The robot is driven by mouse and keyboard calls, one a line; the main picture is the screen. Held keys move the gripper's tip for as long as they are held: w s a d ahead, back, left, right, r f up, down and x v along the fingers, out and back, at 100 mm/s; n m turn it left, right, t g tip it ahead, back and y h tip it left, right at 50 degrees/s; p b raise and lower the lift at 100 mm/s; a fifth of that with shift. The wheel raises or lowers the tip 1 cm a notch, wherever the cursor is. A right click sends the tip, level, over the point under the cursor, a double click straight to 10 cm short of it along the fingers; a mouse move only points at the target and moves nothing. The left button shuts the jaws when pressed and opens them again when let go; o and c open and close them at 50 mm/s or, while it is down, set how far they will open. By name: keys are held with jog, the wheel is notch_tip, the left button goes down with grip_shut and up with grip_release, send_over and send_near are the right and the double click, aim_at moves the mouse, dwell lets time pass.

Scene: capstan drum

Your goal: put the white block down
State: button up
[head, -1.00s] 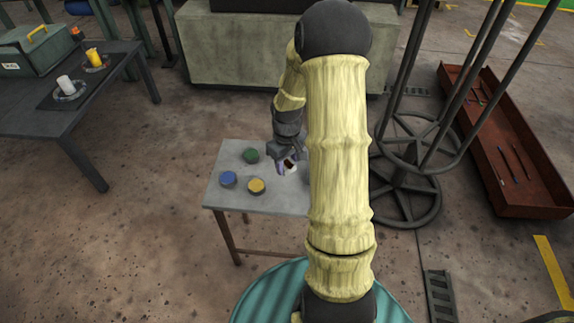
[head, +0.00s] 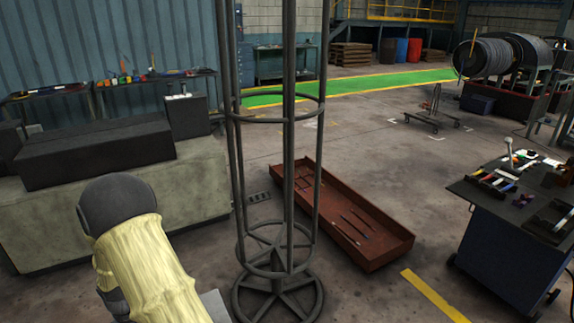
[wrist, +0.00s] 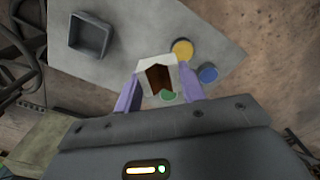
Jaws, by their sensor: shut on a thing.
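In the wrist view my gripper (wrist: 160,82) has its two purple fingers on either side of the white block (wrist: 152,66) and is shut on it. The block has a dark brown shape on the face towards the camera. The block is over the grey table (wrist: 120,80); I cannot tell whether it touches the top. The head view shows only part of my arm; my gripper and the block are outside it.
On the table are a dark square open tray (wrist: 90,36), a yellow disc (wrist: 183,50), a blue disc (wrist: 207,73) and a partly hidden green disc (wrist: 167,96). A tall metal rack (head: 285,200) and a rusty red trough (head: 345,215) stand on the floor.

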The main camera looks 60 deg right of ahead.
jog(key=a+r+p, duration=0.5)
jog(key=r+p, duration=0.4)
jog(key=p, duration=0.4)
jog(key=a+r+m+p, duration=0.1)
jog(key=a+r+p, duration=0.4)
jog(key=p, duration=0.8)
notch_tip(320, 180, up, 4)
jog(key=shift+w+f+m+p, duration=0.1)
jog(key=shift+w+m+p, duration=0.15)
jog(key=shift+m+p, duration=0.1)
